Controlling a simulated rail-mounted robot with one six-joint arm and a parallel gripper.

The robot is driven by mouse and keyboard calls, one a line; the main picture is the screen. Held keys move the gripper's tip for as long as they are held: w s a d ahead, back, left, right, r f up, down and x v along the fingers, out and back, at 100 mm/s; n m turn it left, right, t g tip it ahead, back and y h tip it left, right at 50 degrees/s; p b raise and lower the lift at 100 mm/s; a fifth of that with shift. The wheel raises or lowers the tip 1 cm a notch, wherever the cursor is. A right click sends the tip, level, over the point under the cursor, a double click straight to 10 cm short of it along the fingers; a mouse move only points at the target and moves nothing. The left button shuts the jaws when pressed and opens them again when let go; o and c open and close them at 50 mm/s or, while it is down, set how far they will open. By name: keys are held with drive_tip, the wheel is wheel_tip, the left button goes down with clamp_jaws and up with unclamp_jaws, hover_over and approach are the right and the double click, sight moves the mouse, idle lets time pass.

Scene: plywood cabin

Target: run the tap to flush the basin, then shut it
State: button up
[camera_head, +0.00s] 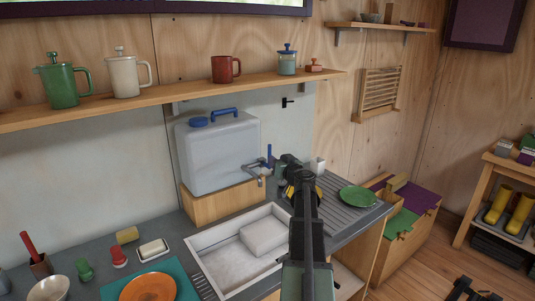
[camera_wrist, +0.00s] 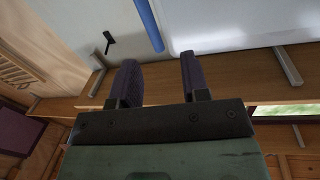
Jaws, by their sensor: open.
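The tap (camera_head: 255,172) is grey and sticks out from the lower right of a translucent water container (camera_head: 215,155) with a blue cap. Its upright blue lever (camera_head: 269,156) stands at the tap's right end. The white basin (camera_head: 215,261) is below; no running water is visible. My gripper (camera_head: 283,182) is just right of the tap, its fingers partly hidden by my arm. In the wrist view my gripper (camera_wrist: 158,64) is open and empty. A blue rod (camera_wrist: 148,24), apparently the lever, shows ahead, in line with the gap between the dark fingers.
A pale block (camera_head: 265,234) lies in the basin. A green plate (camera_head: 357,196) sits on the ribbed drainer at right. A wooden shelf (camera_head: 185,90) with pots and mugs runs above the container. A soap dish (camera_head: 153,250) and an orange plate (camera_head: 148,289) are at left.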

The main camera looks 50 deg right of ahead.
sight(270, 151)
drive_tip(key=shift+n+h, duration=0.4)
drive_tip(key=shift+n, duration=0.1)
drive_tip(key=x, duration=1)
drive_tip(key=shift+w+d, duration=0.15)
drive_tip(key=shift+d, duration=0.25)
drive_tip(key=shift+r, duration=0.1)
clamp_jaws()
